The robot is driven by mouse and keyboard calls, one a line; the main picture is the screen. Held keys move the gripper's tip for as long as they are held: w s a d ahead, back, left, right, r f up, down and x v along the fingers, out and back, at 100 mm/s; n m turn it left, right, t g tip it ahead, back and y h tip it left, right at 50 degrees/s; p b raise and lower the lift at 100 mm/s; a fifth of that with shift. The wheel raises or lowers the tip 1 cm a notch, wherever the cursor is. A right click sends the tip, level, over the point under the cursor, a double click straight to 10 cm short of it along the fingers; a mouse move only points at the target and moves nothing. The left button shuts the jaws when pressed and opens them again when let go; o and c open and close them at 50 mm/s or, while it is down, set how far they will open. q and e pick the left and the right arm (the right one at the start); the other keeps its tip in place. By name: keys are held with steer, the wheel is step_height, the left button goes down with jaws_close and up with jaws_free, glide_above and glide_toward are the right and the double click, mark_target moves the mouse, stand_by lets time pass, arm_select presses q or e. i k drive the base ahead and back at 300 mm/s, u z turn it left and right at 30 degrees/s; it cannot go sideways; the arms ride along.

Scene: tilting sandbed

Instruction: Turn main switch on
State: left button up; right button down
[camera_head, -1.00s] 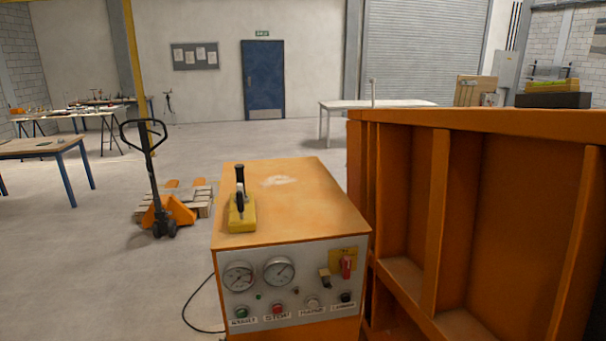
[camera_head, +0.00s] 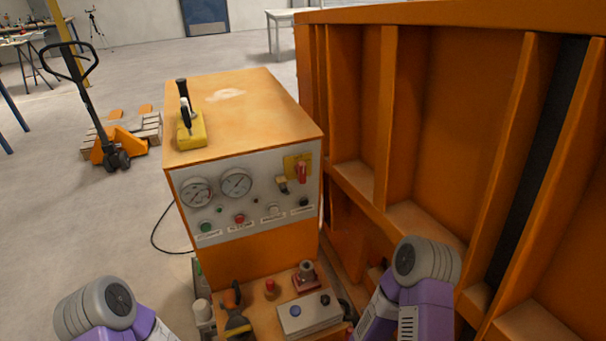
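The orange control cabinet (camera_head: 270,250) stands in the middle of the head view. Its grey front panel (camera_head: 245,205) carries two round gauges, a row of buttons with labels, and a red switch handle (camera_head: 302,172) on a yellow plate at the upper right. A small dark-and-light switch or key (camera_head: 282,185) sits just left of that plate. Which one is the main switch cannot be read from the labels. Parts of my two arms show at the lower left and lower right, both apart from the panel. Neither gripper's fingers are in view.
A yellow lever block (camera_head: 191,130) stands on the cabinet top. A lower shelf holds a grey button box (camera_head: 309,314) and small fittings. The large orange ribbed wall (camera_head: 410,160) closes off the right side.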

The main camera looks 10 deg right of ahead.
mark_target(300, 169)
steer(key=z, duration=0.05)
steer(key=k, duration=1.05)
steer(key=u, duration=1.05)
steer(key=i, duration=0.7)
steer(key=z, duration=0.65)
steer(key=i, duration=0.6)
steer(key=z, duration=0.7)
